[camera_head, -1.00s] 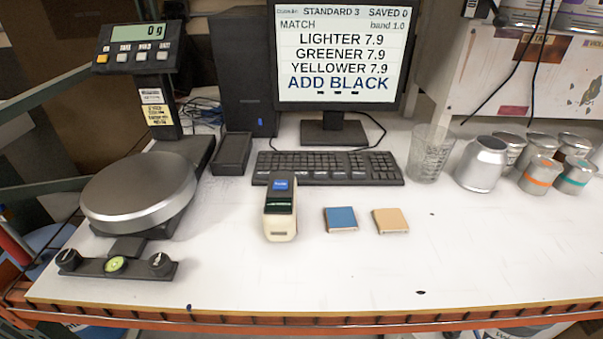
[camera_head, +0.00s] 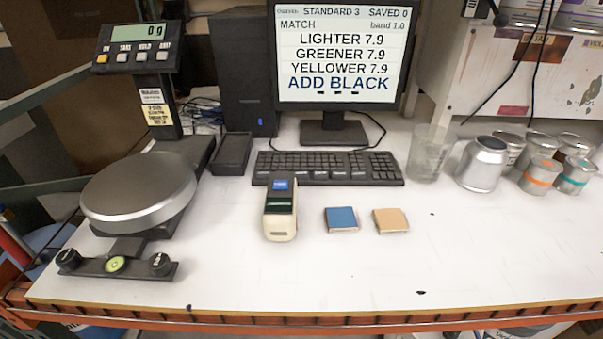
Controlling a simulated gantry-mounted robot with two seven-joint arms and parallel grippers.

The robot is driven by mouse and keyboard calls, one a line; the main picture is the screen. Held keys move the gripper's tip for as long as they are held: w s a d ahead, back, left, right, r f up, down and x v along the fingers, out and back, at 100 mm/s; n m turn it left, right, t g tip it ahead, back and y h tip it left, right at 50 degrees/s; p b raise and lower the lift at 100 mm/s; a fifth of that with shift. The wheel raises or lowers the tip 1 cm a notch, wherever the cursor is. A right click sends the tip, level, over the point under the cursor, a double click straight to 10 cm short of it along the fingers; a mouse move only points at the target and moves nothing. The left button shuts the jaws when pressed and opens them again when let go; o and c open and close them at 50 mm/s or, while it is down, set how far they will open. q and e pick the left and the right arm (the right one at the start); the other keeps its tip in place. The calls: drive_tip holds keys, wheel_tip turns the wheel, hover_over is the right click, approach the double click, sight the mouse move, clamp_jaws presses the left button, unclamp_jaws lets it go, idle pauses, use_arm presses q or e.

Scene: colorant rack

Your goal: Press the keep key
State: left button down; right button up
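No key in view has a readable "keep" label. The monitor (camera_head: 340,50) shows "STANDARD 3", "SAVED 0", "MATCH", "band 1.0", "LIGHTER 7.9", "GREENER 7.9", "YELLOWER 7.9" and "ADD BLACK". Several small dark marks sit along its lower edge. A black keyboard (camera_head: 328,168) lies in front of the monitor. A handheld cream and black device (camera_head: 280,222) with a small blue screen stands in front of the keyboard. The scale display (camera_head: 137,45) reads 0 g and has a row of small keys under it, one orange. Neither of my grippers is in view.
The scale pan (camera_head: 139,190) is empty at left. A blue tile (camera_head: 341,219) and a tan tile (camera_head: 390,221) lie right of the device. A clear beaker (camera_head: 429,155), a silver can (camera_head: 481,165) and several paint tins (camera_head: 541,175) stand at right. The front of the table is clear.

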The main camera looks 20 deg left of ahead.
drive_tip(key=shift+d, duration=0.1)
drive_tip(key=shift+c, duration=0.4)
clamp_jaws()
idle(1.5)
